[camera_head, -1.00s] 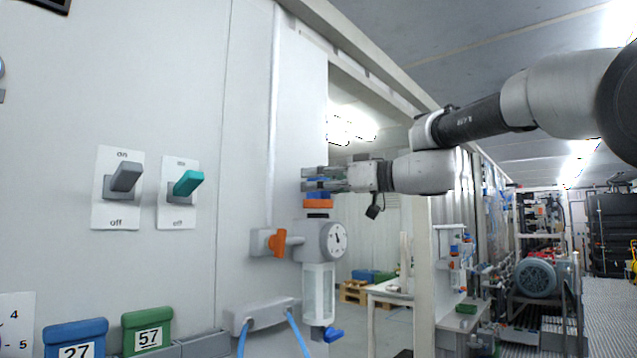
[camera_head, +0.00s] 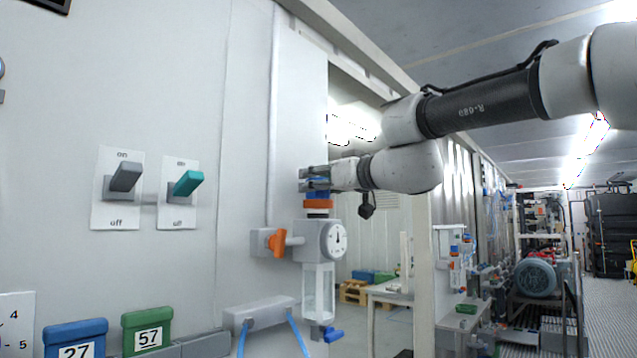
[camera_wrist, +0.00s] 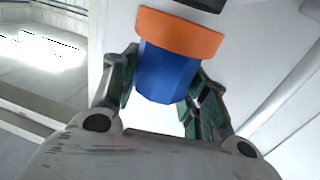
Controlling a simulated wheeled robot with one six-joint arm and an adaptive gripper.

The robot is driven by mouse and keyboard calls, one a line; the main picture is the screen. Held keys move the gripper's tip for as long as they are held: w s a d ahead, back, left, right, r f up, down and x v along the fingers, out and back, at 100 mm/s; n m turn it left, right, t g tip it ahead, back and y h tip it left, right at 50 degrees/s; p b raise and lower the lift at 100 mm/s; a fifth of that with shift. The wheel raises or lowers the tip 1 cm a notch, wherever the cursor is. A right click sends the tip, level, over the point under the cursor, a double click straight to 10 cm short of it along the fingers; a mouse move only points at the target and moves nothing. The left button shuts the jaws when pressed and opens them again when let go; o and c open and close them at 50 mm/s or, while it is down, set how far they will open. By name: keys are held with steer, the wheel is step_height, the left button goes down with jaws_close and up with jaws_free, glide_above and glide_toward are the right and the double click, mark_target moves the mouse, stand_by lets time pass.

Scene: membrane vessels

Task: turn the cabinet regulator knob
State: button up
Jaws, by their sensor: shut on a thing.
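The regulator knob is a blue cap (camera_wrist: 167,73) above an orange ring (camera_head: 318,204), on top of the regulator unit on the cabinet wall. My gripper (camera_head: 316,180) reaches in from the right at the knob's height. In the wrist view its two green-padded fingers (camera_wrist: 160,95) are on either side of the blue cap, shut on it. The regulator has a round gauge (camera_head: 333,239), a clear bowl (camera_head: 318,290) below and an orange valve handle (camera_head: 277,243) to its left. In the head view the fingers hide most of the blue cap.
A grey switch (camera_head: 125,177) and a teal switch (camera_head: 188,183) are on the wall at left. Blue bin 27 (camera_head: 75,332) and green bin 57 (camera_head: 147,318) are below. A white post (camera_head: 424,280) and a table stand right of the regulator.

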steer(key=o, duration=1)
steer(key=v, duration=1.2)
